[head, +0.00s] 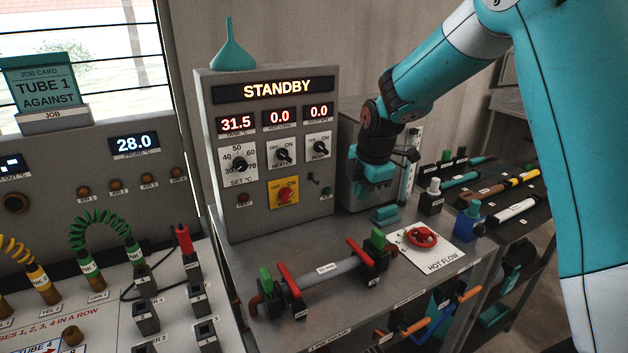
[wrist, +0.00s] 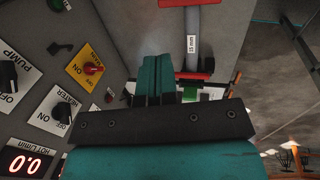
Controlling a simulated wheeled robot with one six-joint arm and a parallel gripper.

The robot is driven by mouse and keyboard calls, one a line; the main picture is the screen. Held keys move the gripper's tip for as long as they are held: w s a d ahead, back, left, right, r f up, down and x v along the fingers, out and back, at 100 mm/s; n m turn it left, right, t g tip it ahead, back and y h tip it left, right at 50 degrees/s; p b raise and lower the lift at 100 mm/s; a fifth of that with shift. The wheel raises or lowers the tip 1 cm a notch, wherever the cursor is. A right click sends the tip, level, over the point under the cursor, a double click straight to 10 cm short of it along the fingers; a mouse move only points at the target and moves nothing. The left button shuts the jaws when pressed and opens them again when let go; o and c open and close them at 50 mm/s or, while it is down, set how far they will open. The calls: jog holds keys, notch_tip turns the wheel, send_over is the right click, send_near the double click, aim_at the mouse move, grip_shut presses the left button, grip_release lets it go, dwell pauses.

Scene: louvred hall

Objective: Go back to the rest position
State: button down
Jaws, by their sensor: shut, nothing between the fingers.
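My gripper (head: 374,180) hangs at the end of the teal arm, to the right of the grey control cabinet (head: 222,165) and above the bench. In the wrist view its two teal fingers (wrist: 156,72) are together with nothing between them. The cabinet's display (head: 276,89) reads STANDBY, and the readouts below show 31.5, 0.0 and 0.0. The red main switch (head: 285,196) sits on a yellow plate; it also shows in the wrist view (wrist: 93,68), with the heater knob (wrist: 61,112) and pump knob (wrist: 8,74).
A pipe with red levers (head: 338,268) lies on the bench, beside a red handwheel (head: 422,237) on the HOT FLOW plate (head: 443,258). A teal funnel (head: 231,50) stands on the cabinet. At left are coiled hoses (head: 105,225) and a job card (head: 42,92).

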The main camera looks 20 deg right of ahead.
jog(key=s+a+r+m+y, duration=0.2)
jog(key=s+a+r+m, duration=0.45)
jog(key=s+a, duration=0.7)
jog(key=s+a+r+m+g+y, duration=0.1)
jog(key=s+m, duration=0.4)
jog(key=s, duration=1.2)
jog(key=shift+a+r+m+g+y, duration=0.4)
jog(key=shift+a+r+g, duration=0.35)
jog(key=shift+a, duration=0.45)
jog(key=shift+s, duration=0.15)
